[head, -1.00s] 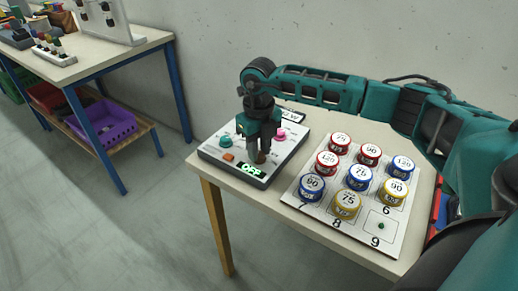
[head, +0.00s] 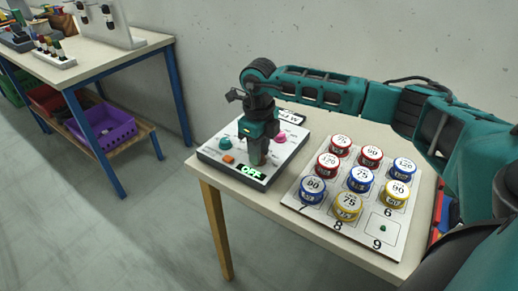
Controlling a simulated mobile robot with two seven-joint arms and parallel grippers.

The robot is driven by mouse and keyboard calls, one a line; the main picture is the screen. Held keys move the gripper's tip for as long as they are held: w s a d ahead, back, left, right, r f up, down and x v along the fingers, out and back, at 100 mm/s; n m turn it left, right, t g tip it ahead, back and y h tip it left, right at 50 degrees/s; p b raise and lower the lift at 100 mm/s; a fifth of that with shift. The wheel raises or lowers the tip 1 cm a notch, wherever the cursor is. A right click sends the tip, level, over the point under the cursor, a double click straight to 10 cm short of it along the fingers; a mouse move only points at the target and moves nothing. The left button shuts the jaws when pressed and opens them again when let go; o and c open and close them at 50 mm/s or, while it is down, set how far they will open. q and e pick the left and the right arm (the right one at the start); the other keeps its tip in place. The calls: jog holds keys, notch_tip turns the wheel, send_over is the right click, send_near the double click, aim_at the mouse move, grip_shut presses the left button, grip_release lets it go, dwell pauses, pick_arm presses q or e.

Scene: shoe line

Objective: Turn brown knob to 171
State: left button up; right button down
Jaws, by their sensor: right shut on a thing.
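The control panel (head: 212,155) is a pale box on the left part of the near table. It carries a teal knob (head: 225,143), a pink knob (head: 279,137), an orange button (head: 228,158) and a small green-lit display (head: 252,172), whose digits I cannot read surely. My right gripper (head: 257,160) points down over the panel's front right part, just behind the display. It is shut on the brown knob, which its fingers hide almost wholly. My left gripper is not in view.
A white numbered board (head: 348,228) with several red, blue and yellow round tins lies right of the panel; its spot 9 holds only a small green piece (head: 382,228). A second table (head: 100,57) with a purple crate (head: 105,130) below stands at the left.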

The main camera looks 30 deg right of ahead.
jog(key=c, duration=0.8)
grip_release()
jog(key=shift+r, duration=0.1)
notch_tip(320, 180, up, 13)
jog(key=shift+f, duration=0.1)
